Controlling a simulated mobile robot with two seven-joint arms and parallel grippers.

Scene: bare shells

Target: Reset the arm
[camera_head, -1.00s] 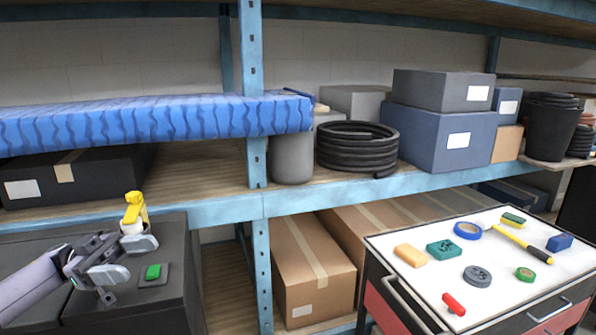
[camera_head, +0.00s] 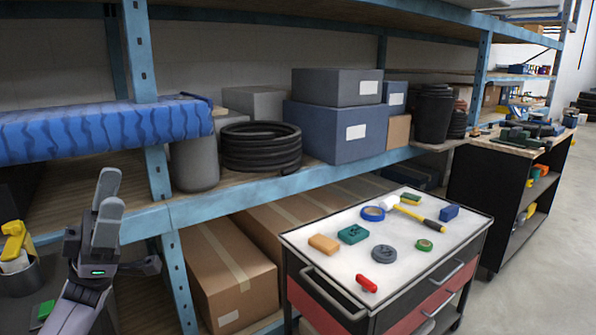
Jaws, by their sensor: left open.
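My left gripper (camera_head: 109,192) is at the lower left in the head view, in front of the shelf upright. Its two grey fingers point up, and I see no object between them. Its jaws are open, though the fingers overlap partly from this angle. My left arm comes in from the bottom left edge. My right gripper is not in view.
Left of my gripper are a yellow-topped item (camera_head: 15,240) in a grey holder and a green block (camera_head: 45,309). A tool cart (camera_head: 330,270) with small items stands at the right. Shelves (camera_head: 230,200) hold a hose coil (camera_head: 262,150) and boxes.

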